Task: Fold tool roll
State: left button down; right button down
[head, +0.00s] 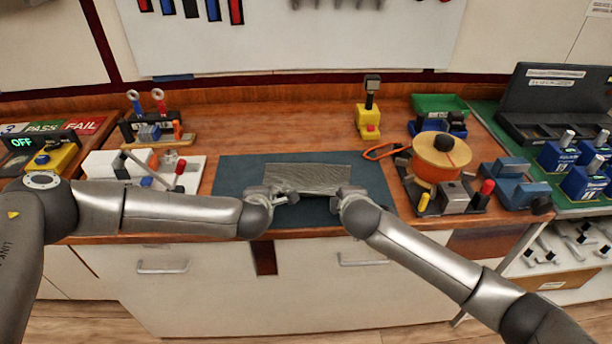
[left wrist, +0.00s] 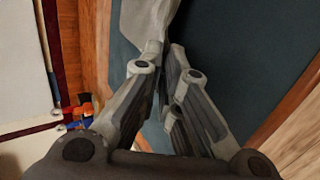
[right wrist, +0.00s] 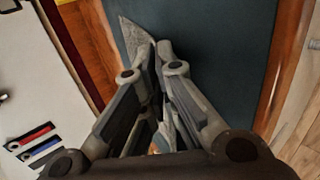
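The grey tool roll (head: 308,176) lies as a flat rectangular cloth over the dark blue mat (head: 235,178) in the middle of the bench. My left gripper (head: 282,194) is at its near left corner. In the left wrist view the fingers are closed together on the grey cloth (left wrist: 150,22), which narrows in between them. My right gripper (head: 346,192) is at the near right corner. In the right wrist view its fingertips are shut on a pointed piece of the cloth (right wrist: 136,38). The near edge of the cloth is partly hidden by the grippers.
A white board with a lever (head: 150,166) is to the left. A yellow-based device (head: 369,120) stands behind.

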pick_arm(q)
jog(key=shift+w+f, duration=0.1)
pick_arm(e)
jog(key=shift+w+f, duration=0.1)
